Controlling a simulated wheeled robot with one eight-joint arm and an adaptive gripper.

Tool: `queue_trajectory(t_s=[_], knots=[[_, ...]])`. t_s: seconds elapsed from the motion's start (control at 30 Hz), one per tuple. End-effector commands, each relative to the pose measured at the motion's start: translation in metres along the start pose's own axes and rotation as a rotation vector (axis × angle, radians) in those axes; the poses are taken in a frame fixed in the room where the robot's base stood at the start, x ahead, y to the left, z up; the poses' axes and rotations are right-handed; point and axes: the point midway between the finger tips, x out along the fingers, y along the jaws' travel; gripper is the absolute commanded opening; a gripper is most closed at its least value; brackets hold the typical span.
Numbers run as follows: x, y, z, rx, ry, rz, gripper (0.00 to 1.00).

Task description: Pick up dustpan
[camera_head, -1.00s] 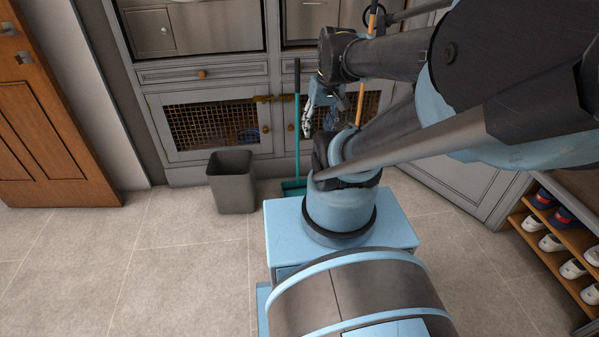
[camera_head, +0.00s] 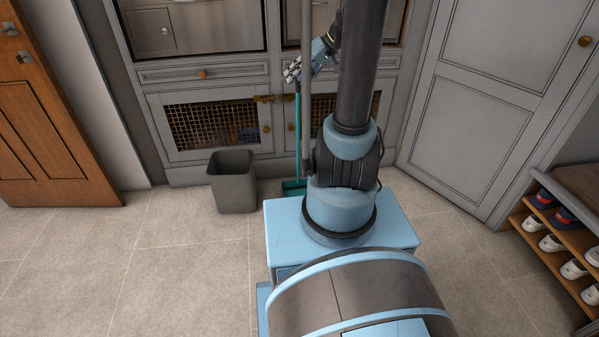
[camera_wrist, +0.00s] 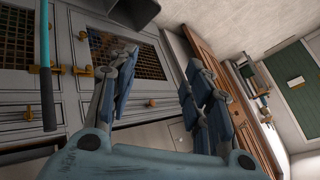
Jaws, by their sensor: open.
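A teal long-handled tool, which looks like the dustpan (camera_head: 298,140), stands upright against the cabinet front, its teal base (camera_head: 293,186) on the floor. My arm partly covers the area just right of it. My gripper (camera_head: 293,73) is open and empty, up by the handle's top end in the head view. In the wrist view the teal handle with its dark end (camera_wrist: 46,65) is at the far left, outside my spread fingers (camera_wrist: 158,65). No contact with the handle shows.
A grey bin (camera_head: 233,182) stands on the floor just left of the dustpan. Grey cabinets with mesh doors (camera_head: 212,125) rise behind. A wooden door (camera_head: 40,130) is at left, a shoe rack (camera_head: 560,235) at right. The floor at left is clear.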

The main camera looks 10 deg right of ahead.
Motion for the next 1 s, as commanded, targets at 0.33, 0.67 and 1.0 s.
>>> queue_trajectory(t_s=[0.33, 0.67, 1.0], knots=[[0.009, 0.067, -0.06, -0.136, 0.172, -0.118, 0.45], [0.016, 0.14, -0.093, -0.283, 0.364, -0.19, 0.45], [0.022, 0.221, -0.1, -0.444, 0.586, -0.216, 0.45]])
